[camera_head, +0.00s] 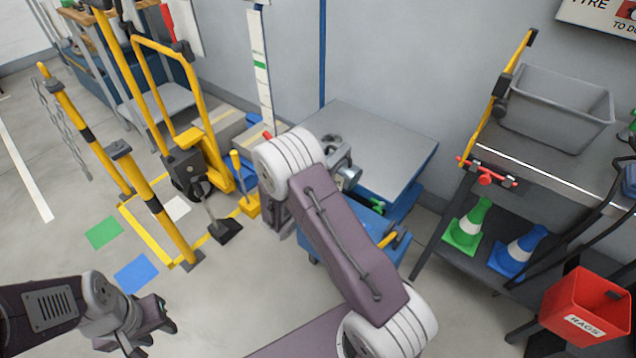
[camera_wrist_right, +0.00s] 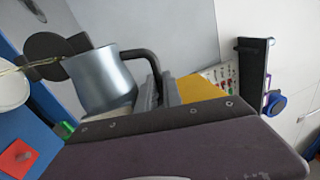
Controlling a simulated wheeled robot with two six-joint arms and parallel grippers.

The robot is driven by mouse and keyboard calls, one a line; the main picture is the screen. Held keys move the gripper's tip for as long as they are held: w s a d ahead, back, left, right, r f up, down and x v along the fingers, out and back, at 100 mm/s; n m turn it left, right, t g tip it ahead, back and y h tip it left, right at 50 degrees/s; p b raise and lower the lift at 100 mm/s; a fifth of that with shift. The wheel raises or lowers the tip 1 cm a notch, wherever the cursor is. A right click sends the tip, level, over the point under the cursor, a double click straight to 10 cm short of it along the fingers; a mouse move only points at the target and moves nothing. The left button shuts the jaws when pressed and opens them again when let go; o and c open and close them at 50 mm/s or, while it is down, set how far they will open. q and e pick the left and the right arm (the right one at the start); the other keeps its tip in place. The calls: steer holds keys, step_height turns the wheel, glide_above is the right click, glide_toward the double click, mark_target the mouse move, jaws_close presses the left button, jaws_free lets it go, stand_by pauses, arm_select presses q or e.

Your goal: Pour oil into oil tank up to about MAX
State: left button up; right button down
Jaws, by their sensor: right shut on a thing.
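My right gripper (camera_wrist_right: 158,92) is shut on the black handle of a metal jug (camera_wrist_right: 100,80). In the head view the jug (camera_head: 350,178) is partly hidden by my right arm, beside a grey-topped blue unit (camera_head: 385,140). In the wrist view a dark round disc (camera_wrist_right: 42,46) is beside the jug's mouth. A thin yellowish streak runs from there towards a white round part (camera_wrist_right: 12,90); I cannot tell for sure that it is oil. The oil tank's level and MAX mark cannot be made out. My left gripper (camera_head: 153,338) is empty, with its fingers apart, low over the floor.
A yellow-framed trolley (camera_head: 185,150) and yellow posts (camera_head: 150,200) stand left of the unit. At right is a dark bench with a grey bin (camera_head: 555,105), a green cone (camera_head: 468,225), a blue cone (camera_head: 517,252) and a red rags bin (camera_head: 588,308).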

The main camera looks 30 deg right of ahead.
steer(key=shift+w+r+n+p, duration=0.1)
steer(key=shift+r+n+p, duration=0.25)
steer(key=shift+p, duration=0.4)
steer(key=shift+w+a+r+n+t+p, duration=0.2)
steer(key=shift+w+n+t+p, duration=0.15)
steer(key=shift+n+p, duration=0.5)
stand_by(0.7)
steer(key=f+b, duration=0.1)
steer(key=f+m+b, duration=0.1)
steer(key=b, duration=0.1)
steer(key=shift+s+d, duration=0.15)
steer(key=shift+s, duration=0.15)
steer(key=m+b, duration=0.1)
steer(key=s+m+g+b, duration=0.1)
steer(key=b, duration=0.1)
steer(key=shift+s+d+f+m+b, duration=0.2)
steer(key=shift+s+d+m+b, duration=0.05)
steer(key=shift+m+b, duration=0.05)
steer(key=shift+r+p, duration=0.35)
steer(key=shift+p, duration=0.1)
